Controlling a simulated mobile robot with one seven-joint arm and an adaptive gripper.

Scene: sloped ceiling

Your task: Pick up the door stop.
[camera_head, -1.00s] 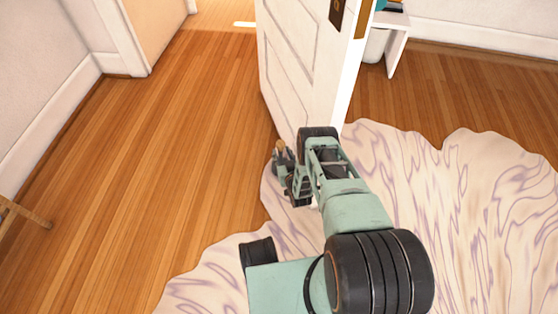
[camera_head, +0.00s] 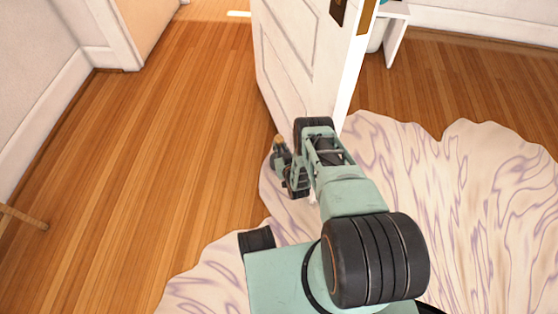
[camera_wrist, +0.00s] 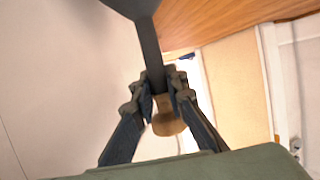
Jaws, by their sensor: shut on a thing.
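My gripper (camera_wrist: 160,85) is shut on the door stop (camera_wrist: 166,124). In the wrist view the door stop shows a tan, rounded end between and below the fingers. A dark bar runs up from the fingertips to a wide dark piece at the top edge, seemingly part of the same thing. In the head view my gripper (camera_head: 281,158) is beside the white door's lower edge, and a small tan bit of the door stop (camera_head: 279,139) shows at its tip. My arm hides part of this area. The gap between door stop and floor cannot be judged.
A white panelled door (camera_head: 290,65) stands open just beyond my gripper. A pale, purple-veined rug (camera_head: 430,210) lies under my arm and to the right. The wooden floor (camera_head: 150,170) on the left is clear, apart from a wooden leg (camera_head: 22,216) at the left edge.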

